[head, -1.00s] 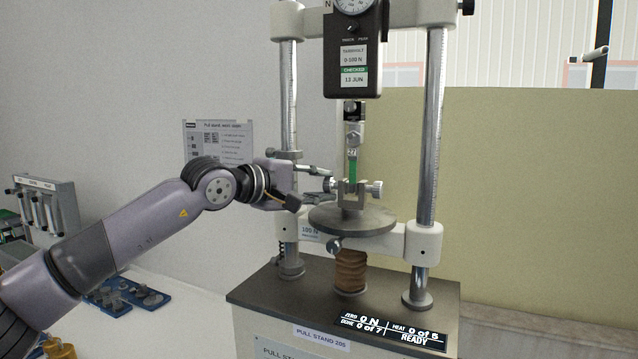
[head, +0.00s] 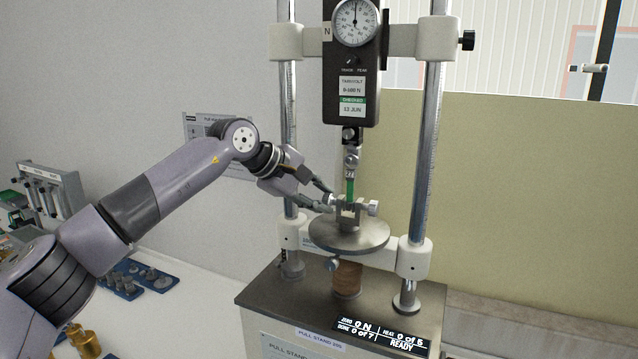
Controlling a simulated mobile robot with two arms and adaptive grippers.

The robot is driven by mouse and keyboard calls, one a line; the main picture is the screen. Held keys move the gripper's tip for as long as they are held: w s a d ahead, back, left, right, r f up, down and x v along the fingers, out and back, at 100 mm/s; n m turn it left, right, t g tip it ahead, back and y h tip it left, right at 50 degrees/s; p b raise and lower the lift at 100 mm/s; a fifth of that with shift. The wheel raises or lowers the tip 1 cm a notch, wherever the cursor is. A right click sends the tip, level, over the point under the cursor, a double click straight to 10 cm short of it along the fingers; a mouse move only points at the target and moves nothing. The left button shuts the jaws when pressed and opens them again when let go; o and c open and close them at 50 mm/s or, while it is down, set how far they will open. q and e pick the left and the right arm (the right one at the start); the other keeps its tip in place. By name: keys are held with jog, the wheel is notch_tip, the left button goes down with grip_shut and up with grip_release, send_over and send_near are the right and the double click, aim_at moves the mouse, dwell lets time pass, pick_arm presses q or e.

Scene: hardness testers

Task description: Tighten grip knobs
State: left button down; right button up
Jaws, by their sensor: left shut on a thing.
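The pull stand (head: 340,305) fills the middle of the head view. Its lower grip (head: 348,216) sits on a round metal plate (head: 350,235), with a grip knob on each side: a left knob (head: 329,200) and a right knob (head: 373,208). A green strip (head: 350,188) runs from the upper grip (head: 351,158) down to the lower grip. My left gripper (head: 328,201) reaches in from the left, and its fingers are shut on the left knob of the lower grip. My right gripper is not in view.
Two metal columns (head: 424,150) flank the grips. A force gauge with a dial (head: 355,22) hangs above. A display (head: 380,336) at the base reads 0 N and READY. Blue trays (head: 150,276) and brass weights (head: 84,341) lie at the lower left.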

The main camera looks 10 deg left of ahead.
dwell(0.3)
pick_arm(q)
jog(key=c, duration=1.3)
grip_release()
jog(key=v, duration=1.2)
jog(key=shift+d, duration=0.1)
